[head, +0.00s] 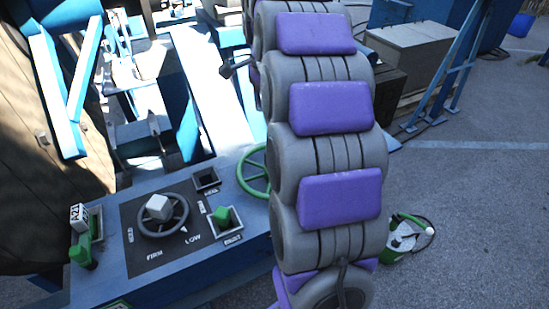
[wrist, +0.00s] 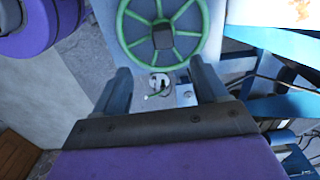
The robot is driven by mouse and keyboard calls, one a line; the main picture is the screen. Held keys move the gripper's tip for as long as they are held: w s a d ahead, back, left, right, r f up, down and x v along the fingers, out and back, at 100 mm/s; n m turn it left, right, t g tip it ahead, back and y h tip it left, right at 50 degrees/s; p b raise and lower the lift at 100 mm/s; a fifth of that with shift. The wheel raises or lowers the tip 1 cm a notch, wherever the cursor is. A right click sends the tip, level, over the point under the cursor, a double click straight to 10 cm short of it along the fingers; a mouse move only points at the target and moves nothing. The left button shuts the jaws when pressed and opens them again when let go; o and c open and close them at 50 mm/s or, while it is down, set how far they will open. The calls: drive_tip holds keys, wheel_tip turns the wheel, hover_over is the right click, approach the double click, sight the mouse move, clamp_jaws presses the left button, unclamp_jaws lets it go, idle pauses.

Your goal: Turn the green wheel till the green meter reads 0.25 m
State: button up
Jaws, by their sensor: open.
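The green wheel (wrist: 163,12) is spoked with a dark square hub and fills the top middle of the wrist view, cut off by its upper edge. In the head view, part of the green wheel (head: 247,185) shows at the panel's right end; my arm hides the rest. My gripper (wrist: 160,70) is open and empty. Its fingertips lie below the wheel in the wrist view, with no visible hold on the rim. My gripper is not visible in the head view. I cannot make out a green meter or its reading in either view.
The blue control panel (head: 160,279) holds a dark handwheel (head: 172,230) with a pale cube hub, a green knob (head: 222,215) and a green lever (head: 82,256). A green-and-white container (head: 401,240) stands on the ground right of my arm. Open paving lies farther right.

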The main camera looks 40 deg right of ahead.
drive_tip(key=a+f, duration=0.1)
drive_tip(key=b, duration=0.2)
approach(267, 158)
drive_tip(key=d+f, duration=0.3)
drive_tip(key=d, duration=0.2)
drive_tip(key=a+f, duration=0.1)
drive_tip(key=f, duration=0.1)
drive_tip(key=a+f+b, duration=0.1)
drive_tip(key=a+f, duration=0.2)
drive_tip(key=f, duration=0.1)
drive_tip(key=shift+s+a+f, duration=0.1)
drive_tip(key=shift+a+f, duration=0.2)
drive_tip(key=shift+a, duration=0.1)
drive_tip(key=d, duration=0.1)
drive_tip(key=d+f, duration=0.2)
drive_tip(key=d, duration=0.1)
drive_tip(key=shift+d+f, duration=0.1)
drive_tip(key=a, duration=0.3)
drive_tip(key=shift+a+r, duration=0.25)
drive_tip(key=shift+r, duration=0.1)
drive_tip(key=shift+c, duration=1.3)
drive_tip(key=shift+a, duration=0.1)
drive_tip(key=shift+c, duration=1.6)
drive_tip(key=shift+d+f, duration=0.1)
drive_tip(key=shift+d, duration=0.95)
drive_tip(key=c, duration=0.4)
drive_tip(key=shift+a, duration=0.1)
clamp_jaws()
